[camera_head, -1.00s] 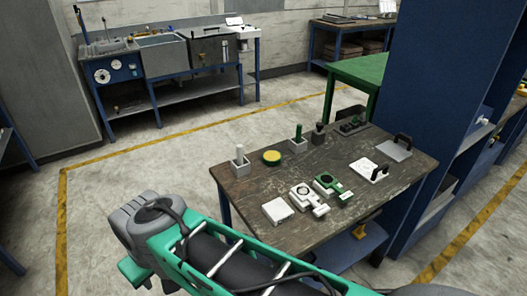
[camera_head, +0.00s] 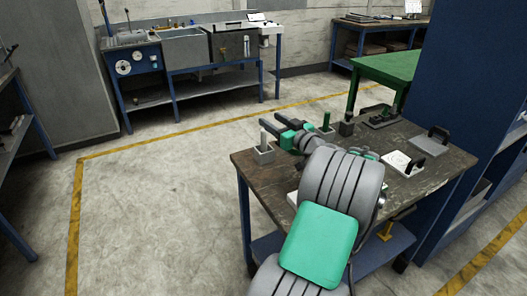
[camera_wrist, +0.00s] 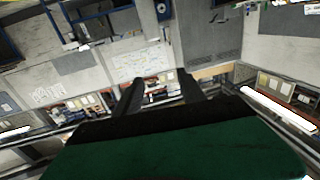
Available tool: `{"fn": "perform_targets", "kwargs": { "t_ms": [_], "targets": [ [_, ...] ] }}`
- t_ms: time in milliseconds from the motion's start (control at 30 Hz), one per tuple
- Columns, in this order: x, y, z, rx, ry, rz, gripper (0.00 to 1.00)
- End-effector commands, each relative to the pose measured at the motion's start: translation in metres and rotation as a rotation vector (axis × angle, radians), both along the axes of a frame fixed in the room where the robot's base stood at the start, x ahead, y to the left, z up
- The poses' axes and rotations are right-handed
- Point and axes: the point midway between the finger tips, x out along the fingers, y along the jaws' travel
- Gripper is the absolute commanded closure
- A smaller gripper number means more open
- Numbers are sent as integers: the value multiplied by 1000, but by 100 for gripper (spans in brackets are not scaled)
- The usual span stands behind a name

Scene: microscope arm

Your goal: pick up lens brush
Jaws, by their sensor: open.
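My gripper (camera_head: 270,119) is open and empty above the far left part of the worktable (camera_head: 248,165). Its two dark fingers also show apart in the wrist view (camera_wrist: 161,78), with only the room between them. A white upright rod in a grey block (camera_head: 263,153) stands at the table's left corner, just below the fingers in the picture. A green upright rod in a grey block (camera_head: 326,127) and a dark upright piece (camera_head: 346,126) stand right of the gripper. I cannot tell for sure which piece is the lens brush. My arm hides the table's middle and front.
A dark tray (camera_head: 380,117), a grey plate with a black handle (camera_head: 432,140) and a white plate with a black handle (camera_head: 402,163) occupy the right side. Open floor lies left of the table.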

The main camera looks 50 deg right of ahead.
Motion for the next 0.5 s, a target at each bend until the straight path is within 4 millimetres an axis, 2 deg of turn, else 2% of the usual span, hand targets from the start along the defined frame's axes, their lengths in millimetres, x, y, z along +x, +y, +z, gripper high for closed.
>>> {"fn": "perform_targets", "kwargs": {
  "t_ms": [200, 300, 500],
  "targets": [
    [1, 2, -54, 9, 5, 2, 53],
    [1, 2, -72, 7, 4, 1, 53],
    [28, -1, -67, 2, 4, 5, 53]
  ]
}}
